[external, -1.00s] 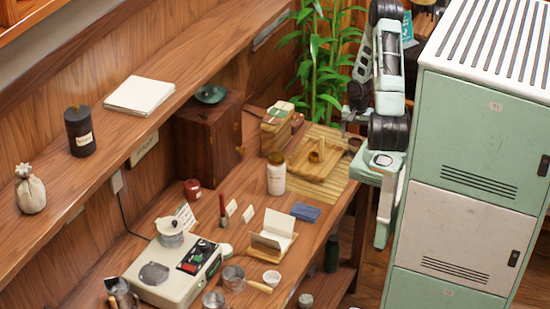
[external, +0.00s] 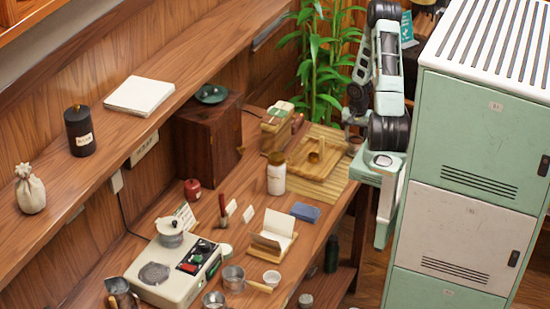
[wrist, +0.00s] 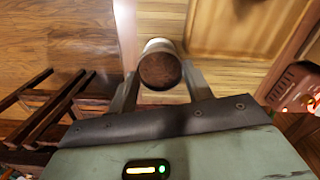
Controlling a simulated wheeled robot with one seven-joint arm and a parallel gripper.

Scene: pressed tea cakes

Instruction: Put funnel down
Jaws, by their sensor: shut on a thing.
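In the wrist view, my gripper (wrist: 160,80) is shut on a round thing with a dark brown top and a pale side, which I take to be the funnel (wrist: 160,66). The fingers press on it from left and right. Its lower part and any spout are hidden. In the external view, my arm hangs at the table's right end, beside the bamboo mat (external: 338,193) and the wooden tray (external: 318,175). The fingers and the funnel are too small there to tell their height above the table.
A pale green locker (external: 470,140) stands close to my arm's right. A plant (external: 322,65) stands behind.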

